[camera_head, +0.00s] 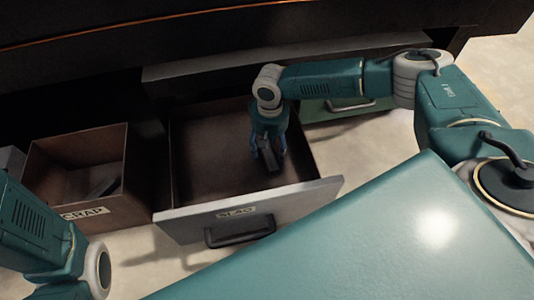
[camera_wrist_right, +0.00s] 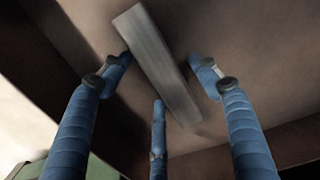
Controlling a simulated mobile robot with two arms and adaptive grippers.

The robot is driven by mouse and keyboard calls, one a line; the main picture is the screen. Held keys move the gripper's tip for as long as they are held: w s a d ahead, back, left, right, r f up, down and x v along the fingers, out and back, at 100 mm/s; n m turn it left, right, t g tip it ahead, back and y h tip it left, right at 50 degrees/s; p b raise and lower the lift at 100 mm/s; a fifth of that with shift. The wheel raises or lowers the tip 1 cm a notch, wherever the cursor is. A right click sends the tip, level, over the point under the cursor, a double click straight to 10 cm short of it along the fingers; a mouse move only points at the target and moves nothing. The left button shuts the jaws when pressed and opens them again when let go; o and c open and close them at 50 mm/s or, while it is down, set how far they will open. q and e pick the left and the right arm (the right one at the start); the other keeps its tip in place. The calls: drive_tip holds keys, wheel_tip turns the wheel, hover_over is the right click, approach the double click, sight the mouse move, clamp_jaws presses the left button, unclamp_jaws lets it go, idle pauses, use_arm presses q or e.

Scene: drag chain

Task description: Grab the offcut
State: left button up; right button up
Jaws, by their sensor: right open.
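The offcut (camera_head: 270,161), a grey metal bar, lies on the floor of the open drawer marked SLAG (camera_head: 310,190). In the right wrist view the offcut (camera_wrist_right: 153,52) runs diagonally between the blue fingers. My right gripper (camera_head: 267,152) reaches down into the drawer over the bar, and its fingers are open. The wrist view shows two fingers on either side of the bar and a third finger near its lower end. I cannot tell whether any finger touches it. My left arm shows at the lower left, but its gripper is out of view.
A box marked SCRAP (camera_head: 122,158) stands left of the drawer, with a dark grey piece (camera_head: 103,183) inside. A green drawer (camera_head: 328,113) is partly open at the right. The drawer walls enclose my right fingers. Pale floor (camera_head: 155,258) is clear in front.

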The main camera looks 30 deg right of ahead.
drive_tip(key=shift+c, duration=0.2)
drive_tip(key=shift+r, duration=0.1)
clamp_jaws()
drive_tip(key=shift+r, duration=0.1)
